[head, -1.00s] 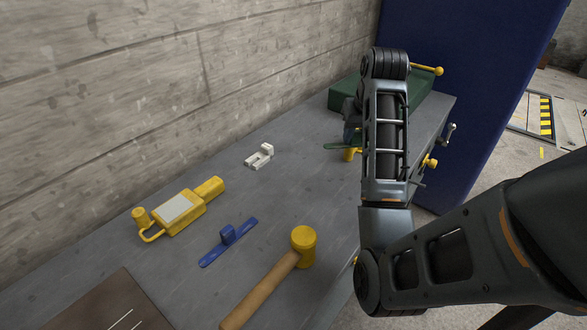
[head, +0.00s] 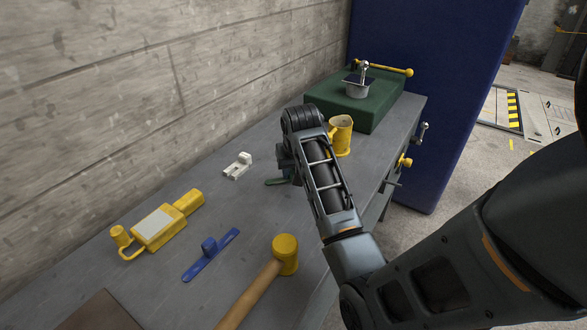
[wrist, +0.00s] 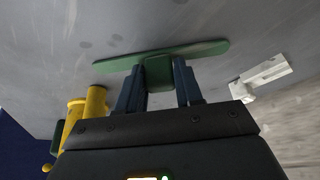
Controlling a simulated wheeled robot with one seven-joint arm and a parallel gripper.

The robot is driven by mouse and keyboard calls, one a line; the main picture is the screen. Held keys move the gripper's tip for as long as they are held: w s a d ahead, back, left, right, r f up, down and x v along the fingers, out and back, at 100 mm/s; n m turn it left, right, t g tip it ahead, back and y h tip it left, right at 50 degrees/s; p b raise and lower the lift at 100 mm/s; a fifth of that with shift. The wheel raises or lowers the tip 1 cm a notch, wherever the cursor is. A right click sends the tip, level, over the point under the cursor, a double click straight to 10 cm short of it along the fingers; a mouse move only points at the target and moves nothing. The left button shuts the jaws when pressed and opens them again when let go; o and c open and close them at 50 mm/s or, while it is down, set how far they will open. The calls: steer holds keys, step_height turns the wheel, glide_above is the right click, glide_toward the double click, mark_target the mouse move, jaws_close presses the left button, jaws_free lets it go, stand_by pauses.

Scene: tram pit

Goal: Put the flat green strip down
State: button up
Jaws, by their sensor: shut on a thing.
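The flat green strip (wrist: 190,50) lies across the wrist view, with a short green block on its near side between my gripper's fingers. My gripper (wrist: 159,84) is shut on that block. The strip is over or on the grey bench; whether it touches the top I cannot tell. In the head view one end of the strip (head: 276,182) shows left of my wrist. The fingers and the rest of the strip are hidden behind my arm there.
On the grey bench (head: 172,288) are a white bracket (head: 237,166), a yellow mug (head: 341,135), a yellow device (head: 160,228), a blue handled strip (head: 211,255) and a mallet (head: 284,255). A green box (head: 352,108) stands behind. Bare bench lies between bracket and mallet.

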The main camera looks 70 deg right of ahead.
steer(key=shift+f, duration=0.15)
steer(key=o, duration=1)
steer(key=v, duration=1.2)
